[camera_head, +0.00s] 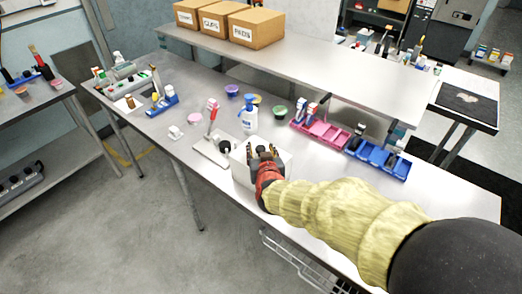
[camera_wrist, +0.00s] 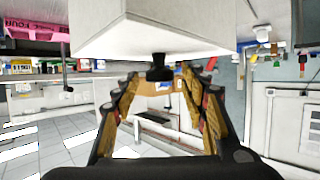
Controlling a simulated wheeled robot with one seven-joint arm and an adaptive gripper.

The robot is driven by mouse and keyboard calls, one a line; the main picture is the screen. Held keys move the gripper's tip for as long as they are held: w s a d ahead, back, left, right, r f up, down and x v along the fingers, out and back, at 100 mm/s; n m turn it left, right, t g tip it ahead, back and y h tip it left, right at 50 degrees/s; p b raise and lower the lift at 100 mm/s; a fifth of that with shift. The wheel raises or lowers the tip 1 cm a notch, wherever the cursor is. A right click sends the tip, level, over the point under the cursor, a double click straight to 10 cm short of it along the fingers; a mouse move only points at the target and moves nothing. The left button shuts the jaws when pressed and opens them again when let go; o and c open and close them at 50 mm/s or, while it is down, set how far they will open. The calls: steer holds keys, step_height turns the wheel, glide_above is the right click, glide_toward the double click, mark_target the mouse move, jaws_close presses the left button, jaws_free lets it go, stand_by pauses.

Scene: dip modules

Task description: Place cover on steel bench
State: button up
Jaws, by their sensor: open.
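The cover looks like a white box (camera_head: 243,172) at the front part of the steel bench (camera_head: 330,182), partly hidden behind my gripper (camera_head: 263,151). I cannot tell whether it touches the bench. In the wrist view the white cover (camera_wrist: 150,32) fills the upper middle, and its black knob (camera_wrist: 159,68) points toward my gripper. My gripper (camera_wrist: 160,78) is open. Its fingertips stand apart on either side of the knob, with visible gaps. Beside the cover, to the left, lies a flat white piece (camera_head: 211,152) with a red-handled part and a black part.
A white and blue pump bottle (camera_head: 249,117) stands behind the cover. Pink bins (camera_head: 322,131) and blue bins (camera_head: 378,160) are to the right. A raised shelf (camera_head: 330,68) with cardboard boxes (camera_head: 256,28) runs along the back. The bench's front right is clear.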

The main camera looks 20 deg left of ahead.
steer(key=p+v, duration=0.2)
steer(key=v, duration=1)
steer(key=shift+p, duration=0.4)
steer(key=s+d+r+m+g, duration=0.1)
steer(key=s+d+r+g, duration=0.1)
steer(key=d+r, duration=0.35)
steer(key=s+d+r+g, duration=0.1)
steer(key=s+d+r, duration=0.1)
steer(key=d, duration=0.7)
steer(key=s+d+m+g+h, duration=0.3)
steer(key=s+d+h, duration=0.2)
steer(key=s+d, duration=1)
steer(key=d, duration=0.2)
steer(key=shift+d+r+m+g, duration=0.3)
steer(key=shift+g, duration=0.1)
